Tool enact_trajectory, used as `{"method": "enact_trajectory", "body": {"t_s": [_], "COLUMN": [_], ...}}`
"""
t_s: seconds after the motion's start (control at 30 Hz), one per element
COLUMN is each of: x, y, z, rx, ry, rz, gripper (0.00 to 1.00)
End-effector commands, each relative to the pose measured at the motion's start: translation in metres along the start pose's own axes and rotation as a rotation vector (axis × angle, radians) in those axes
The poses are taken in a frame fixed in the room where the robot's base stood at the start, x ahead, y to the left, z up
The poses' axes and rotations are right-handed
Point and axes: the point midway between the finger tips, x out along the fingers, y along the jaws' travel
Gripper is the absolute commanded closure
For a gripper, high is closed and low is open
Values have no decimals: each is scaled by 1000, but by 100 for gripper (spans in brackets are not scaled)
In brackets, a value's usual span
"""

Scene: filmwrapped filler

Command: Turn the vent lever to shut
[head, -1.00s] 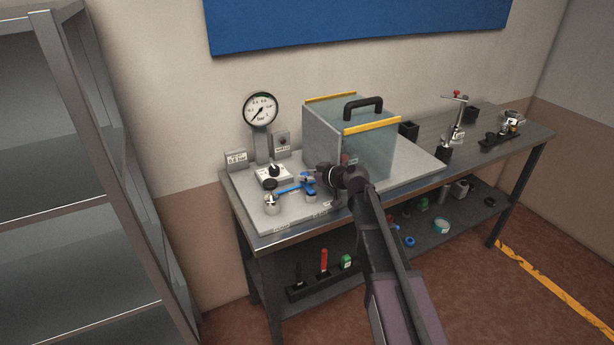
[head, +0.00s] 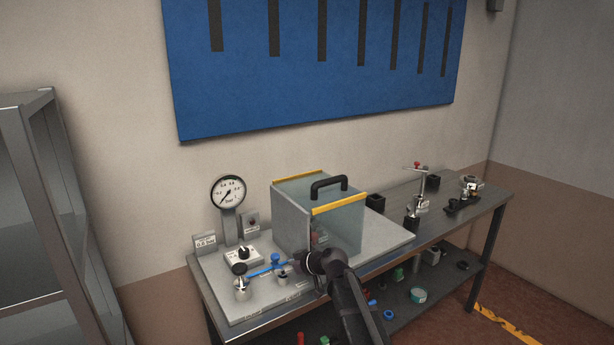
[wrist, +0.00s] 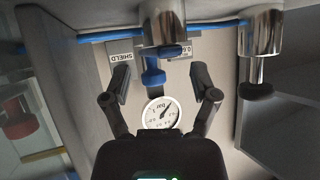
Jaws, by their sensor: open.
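Two metal valve posts stand on the pale base plate (head: 231,306). One has a blue handle (head: 275,258), the other a black knob (head: 239,268), and a blue tube (head: 260,271) runs between them. I cannot read which one is marked vent. My gripper (head: 297,264) is at the blue-handled post, its fingers partly hidden in the head view. In the wrist view, which is upside down, my gripper (wrist: 160,84) is open with the blue handle (wrist: 153,75) between its fingers. Gaps show on both sides. The black knob (wrist: 256,91) is outside the fingers.
A clear box (head: 345,230) with a black handle stands close behind my gripper. A dial gauge (head: 228,192) and a small switch box (head: 242,255) stand at the back left. Tools occupy the bench's right end. A metal shelf (head: 35,190) stands left.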

Motion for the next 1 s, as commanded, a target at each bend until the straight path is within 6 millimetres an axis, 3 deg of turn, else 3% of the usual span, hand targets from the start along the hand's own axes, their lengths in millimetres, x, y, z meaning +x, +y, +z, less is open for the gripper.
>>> {"method": "enact_trajectory", "body": {"t_s": [0.27, 0.6, 0.8, 1.0], "x": [-74, -196, -252, -271], "y": [-19, -44, -55, -58], "z": [74, 172, 204, 214], "rx": [218, 607, 779, 841], "ry": [-301, -724, -872, -920], "rz": [50, 318, 500, 575], "gripper": [24, 24, 24, 24]}}
